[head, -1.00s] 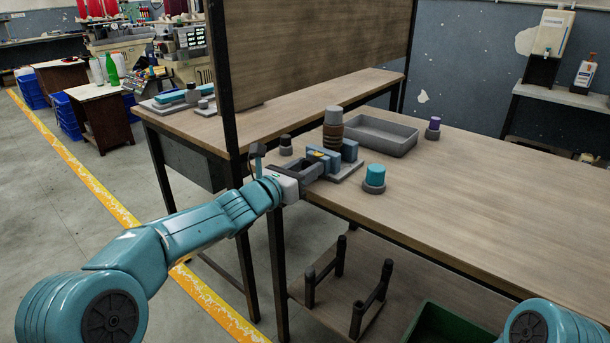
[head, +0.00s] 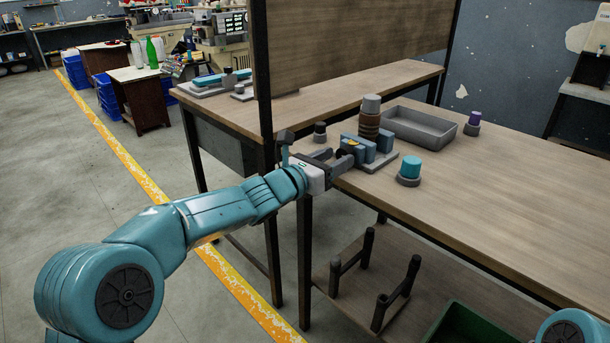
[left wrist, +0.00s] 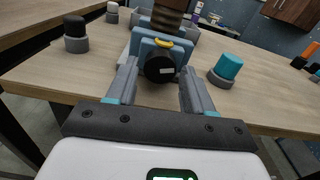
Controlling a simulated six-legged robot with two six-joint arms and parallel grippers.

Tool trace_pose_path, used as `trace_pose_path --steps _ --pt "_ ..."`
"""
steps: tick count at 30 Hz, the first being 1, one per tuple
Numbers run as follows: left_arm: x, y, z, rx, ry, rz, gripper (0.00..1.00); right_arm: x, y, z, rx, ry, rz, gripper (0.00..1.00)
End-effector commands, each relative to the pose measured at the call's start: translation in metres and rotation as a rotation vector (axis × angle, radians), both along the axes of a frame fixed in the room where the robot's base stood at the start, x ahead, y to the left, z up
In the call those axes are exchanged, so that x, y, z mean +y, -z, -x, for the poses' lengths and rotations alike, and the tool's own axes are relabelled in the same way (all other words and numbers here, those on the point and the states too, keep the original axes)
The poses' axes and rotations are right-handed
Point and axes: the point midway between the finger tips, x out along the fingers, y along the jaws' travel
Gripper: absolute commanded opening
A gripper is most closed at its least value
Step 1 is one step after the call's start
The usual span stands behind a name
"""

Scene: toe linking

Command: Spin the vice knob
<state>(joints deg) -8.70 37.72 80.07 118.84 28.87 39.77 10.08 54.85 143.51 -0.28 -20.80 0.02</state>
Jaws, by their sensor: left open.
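The blue vice (head: 372,149) stands on a grey base near the left front edge of the wooden workbench. Its round black knob (left wrist: 159,69) faces my left wrist camera, with a small white mark on it and a yellow piece above. My left gripper (head: 339,160) is open at the bench edge, its fingers pointing at the vice. In the left wrist view the two fingers (left wrist: 155,88) lie to the left and right of the knob, with gaps on both sides. I cannot tell whether the fingertips reach past the knob. My right gripper is not in view.
A brown ringed cylinder with a grey top (head: 370,117) stands just behind the vice. A teal-topped piece (head: 411,167) is to its right, a black-topped piece (head: 320,132) to its left. A grey tray (head: 433,131) lies behind.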

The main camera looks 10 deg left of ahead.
Motion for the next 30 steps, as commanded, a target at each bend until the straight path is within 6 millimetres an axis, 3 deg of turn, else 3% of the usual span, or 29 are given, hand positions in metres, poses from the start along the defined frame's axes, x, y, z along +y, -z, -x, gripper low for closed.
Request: trace_pose_path --steps 9,15,21,30 --pt "0.051 0.000 0.068 -0.001 -0.004 0.000 0.52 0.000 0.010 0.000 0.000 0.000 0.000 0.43" --pt "0.074 0.000 0.101 0.000 -0.002 -0.001 0.52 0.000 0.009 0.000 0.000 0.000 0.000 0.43" --pt "0.084 0.000 0.115 -0.001 -0.001 0.001 0.52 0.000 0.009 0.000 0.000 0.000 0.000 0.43" --pt "0.084 0.000 0.117 -0.001 0.000 0.000 0.52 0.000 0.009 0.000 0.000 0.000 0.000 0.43"
